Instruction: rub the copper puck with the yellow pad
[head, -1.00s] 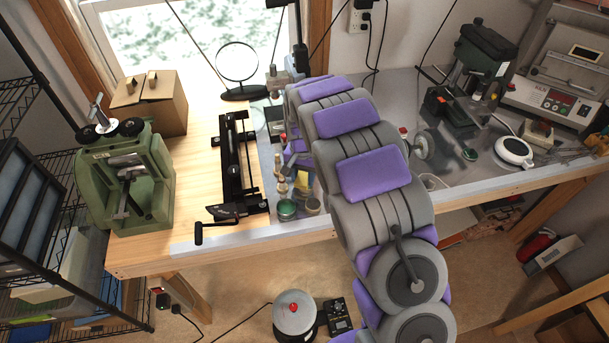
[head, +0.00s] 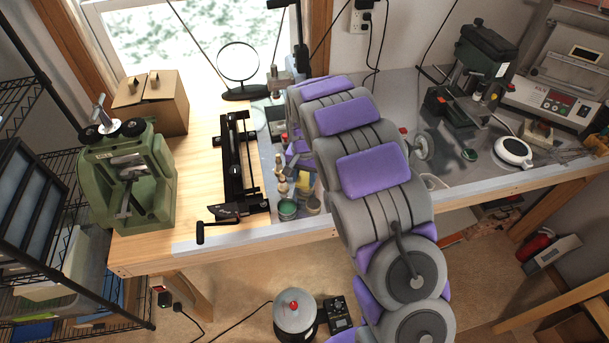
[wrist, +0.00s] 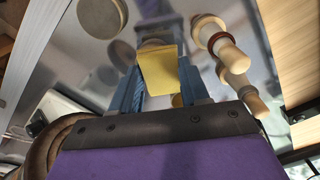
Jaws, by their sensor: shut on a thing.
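In the wrist view, my gripper (wrist: 160,78) has its two blue fingers closed on the yellow pad (wrist: 157,68), which sits between the fingertips.
Turned wooden pieces (wrist: 222,45) stand close on the wrist view's right; a round lidded thing (wrist: 102,18) is at upper left. In the head view, a green jar (head: 288,209) stands near the bench's front edge, beside a black rail tool (head: 237,165). A drill press (head: 478,75) stands right.

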